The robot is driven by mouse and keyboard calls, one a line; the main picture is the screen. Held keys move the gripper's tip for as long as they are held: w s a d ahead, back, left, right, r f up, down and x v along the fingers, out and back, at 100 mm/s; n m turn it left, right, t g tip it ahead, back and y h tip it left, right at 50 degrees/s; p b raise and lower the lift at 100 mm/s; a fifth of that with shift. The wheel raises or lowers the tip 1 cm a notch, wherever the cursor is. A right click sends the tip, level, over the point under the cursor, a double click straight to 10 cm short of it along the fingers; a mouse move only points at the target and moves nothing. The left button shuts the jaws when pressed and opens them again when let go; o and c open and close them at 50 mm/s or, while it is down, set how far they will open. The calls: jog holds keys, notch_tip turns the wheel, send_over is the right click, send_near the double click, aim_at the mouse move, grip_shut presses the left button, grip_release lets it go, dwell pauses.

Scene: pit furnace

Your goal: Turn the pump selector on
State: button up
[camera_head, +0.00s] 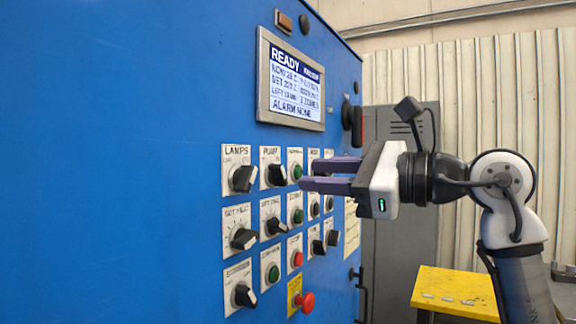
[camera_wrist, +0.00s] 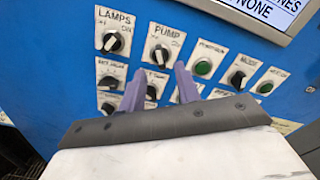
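The pump selector (camera_head: 275,174) is a black rotary knob on a white plate marked PUMP, in the top row of the blue panel. It also shows in the wrist view (camera_wrist: 160,55), just beyond and between my fingertips; its exact pointer setting is too small to read. My gripper (camera_head: 308,174) has two purple fingers pointing at the panel, apart and empty. In the head view the fingers lie right of the pump selector and in front of the neighbouring controls. In the wrist view the gripper (camera_wrist: 160,70) shows clear space between the fingers.
The lamps knob (camera_head: 242,178) is left of the pump selector, and a green button (camera_head: 297,172) is right of it. More knobs and buttons fill the rows below, with a red mushroom button (camera_head: 306,302) at the bottom. A display (camera_head: 292,85) reading READY is above. A yellow table (camera_head: 455,292) stands at right.

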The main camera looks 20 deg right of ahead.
aim_at(284, 174)
jog(key=p+x, duration=0.1)
jog(key=x, duration=0.5)
jog(key=shift+f, duration=0.1)
jog(key=shift+c, duration=0.4)
grip_shut()
